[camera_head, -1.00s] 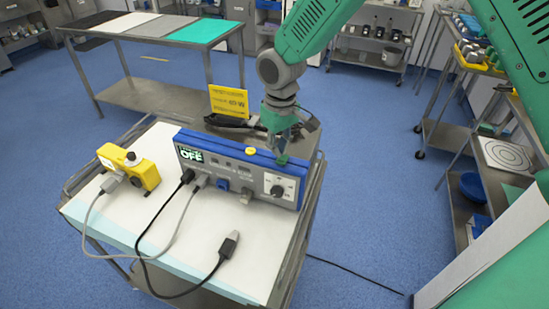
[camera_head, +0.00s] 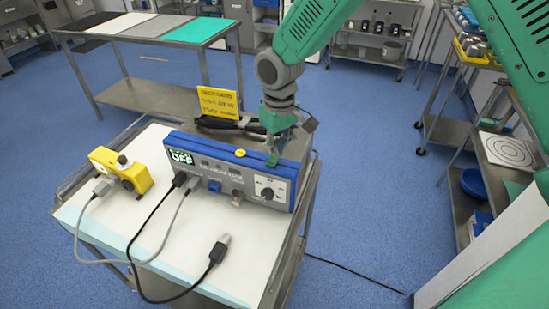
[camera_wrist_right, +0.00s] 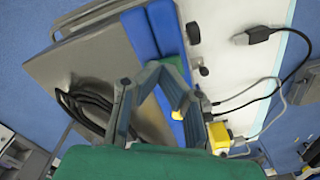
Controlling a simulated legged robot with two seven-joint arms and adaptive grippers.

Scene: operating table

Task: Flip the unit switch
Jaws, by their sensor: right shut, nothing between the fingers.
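The unit is a blue and grey box (camera_head: 222,172) on the white-topped cart, with a green display (camera_head: 181,157) reading OFF. Its front has a round dial (camera_head: 267,192) and several sockets. A yellow button (camera_head: 240,152) sits on its top edge, and also shows in the wrist view (camera_wrist_right: 178,115). My right gripper (camera_head: 273,154) is shut and empty, pointing down at the unit's top edge near the dial end. In the wrist view a green patch (camera_wrist_right: 176,65) on the blue top lies close by the fingertips; contact cannot be told. My left gripper is out of view.
A yellow device (camera_head: 122,172) stands left of the unit on the cart (camera_head: 185,245). Cables cross the cart top, one ending in a loose plug (camera_head: 220,248). A yellow card (camera_head: 218,103) and dark cables (camera_head: 228,123) lie behind the unit.

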